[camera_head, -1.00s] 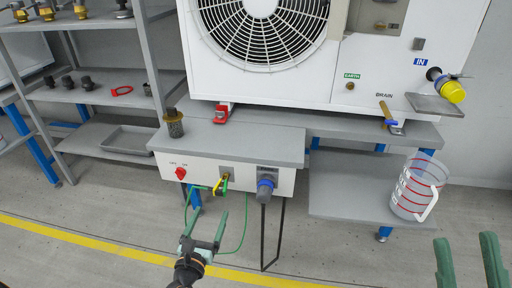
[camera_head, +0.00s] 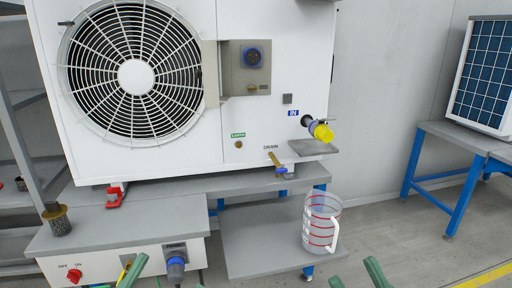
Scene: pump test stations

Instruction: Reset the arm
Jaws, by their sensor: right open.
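My right gripper (camera_head: 357,274) is at the bottom edge, right of centre. Its two green fingers stand apart with nothing between them, below the clear jug in the picture. Of my left gripper, a green finger (camera_head: 133,270) shows at the bottom left, in front of the grey bench's control panel. The rest of it is mostly cut off, so its opening cannot be judged. Both arms are out of frame.
A white fan unit (camera_head: 230,150) stands on a grey bench. A clear jug (camera_head: 319,224) with red lines stands on a lower shelf. A yellow-capped inlet (camera_head: 321,131) sticks out at right. A blue-legged table (camera_head: 455,150) stands farther right, with open floor before it.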

